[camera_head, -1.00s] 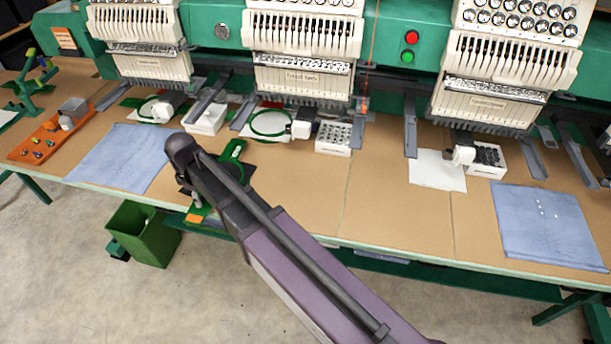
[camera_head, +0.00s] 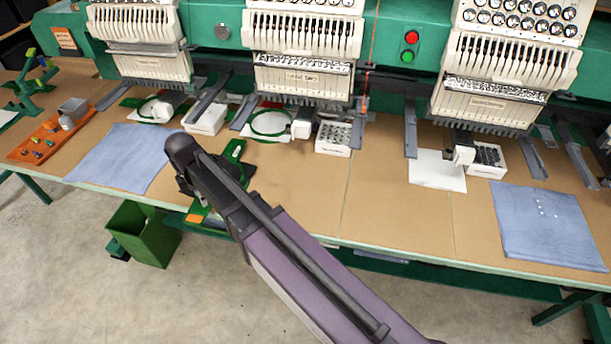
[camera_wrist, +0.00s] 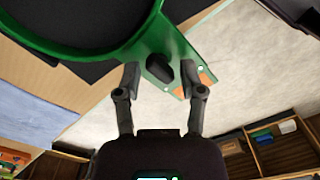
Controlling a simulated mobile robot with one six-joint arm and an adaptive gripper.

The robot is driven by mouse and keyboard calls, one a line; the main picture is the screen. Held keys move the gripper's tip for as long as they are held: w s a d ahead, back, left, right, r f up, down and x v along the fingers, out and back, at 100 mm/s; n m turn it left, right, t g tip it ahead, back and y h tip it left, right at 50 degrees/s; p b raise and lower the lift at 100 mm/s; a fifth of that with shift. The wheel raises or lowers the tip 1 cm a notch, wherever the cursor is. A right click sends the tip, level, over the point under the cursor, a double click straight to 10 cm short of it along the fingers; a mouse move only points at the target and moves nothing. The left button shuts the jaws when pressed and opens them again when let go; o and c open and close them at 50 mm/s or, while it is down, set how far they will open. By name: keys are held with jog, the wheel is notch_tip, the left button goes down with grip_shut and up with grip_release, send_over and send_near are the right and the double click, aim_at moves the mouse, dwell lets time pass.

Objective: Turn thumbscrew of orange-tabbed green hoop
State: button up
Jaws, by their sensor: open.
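The green hoop (camera_wrist: 84,50) fills the upper left of the wrist view, with a dark area inside its ring. Its tab carries orange patches (camera_wrist: 206,76) and a dark thumbscrew (camera_wrist: 158,69). My gripper (camera_wrist: 164,84) is open, one finger on each side of the thumbscrew; a small gap shows on both sides. Whether the fingers are level with it is hard to tell. In the head view, the green hoop (camera_head: 235,150) lies at the table's front edge, mostly hidden behind my arm, with the orange tab (camera_head: 195,218) at the edge. My gripper is hidden there.
The embroidery machine heads (camera_head: 305,75) stand along the back. A blue cloth (camera_head: 120,157) lies left of the hoop, and another blue cloth (camera_head: 548,225) lies far right. A green bin (camera_head: 143,236) stands on the floor below. The table's middle (camera_head: 300,195) is clear.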

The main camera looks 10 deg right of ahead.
jog(key=shift+n, duration=0.6)
jog(key=shift+r+n, duration=0.2)
jog(key=shift+n, duration=0.1)
notch_tip(320, 180, up, 14)
jog(key=p, duration=1.4)
jog(key=s+d+f+m+b, duration=0.1)
jog(key=d+f+m+b, duration=0.1)
jog(key=d+m, duration=0.4)
jog(key=d+f+m+b, duration=0.3)
jog(key=d+m, duration=0.4)
jog(key=d, duration=0.6)
jog(key=s+d+f+m+b, duration=0.1)
jog(key=d+f+m+b, duration=0.2)
jog(key=d+m, duration=0.3)
jog(key=shift+s+d+f+m, duration=0.3)
jog(key=shift+d+m, duration=0.1)
jog(key=shift+d, duration=1.95)
jog(key=s+d+m, duration=0.3)
jog(key=d+m, duration=0.2)
jog(key=d, duration=0.2)
jog(key=shift+s+m, duration=0.15)
jog(key=shift+m, duration=0.15)
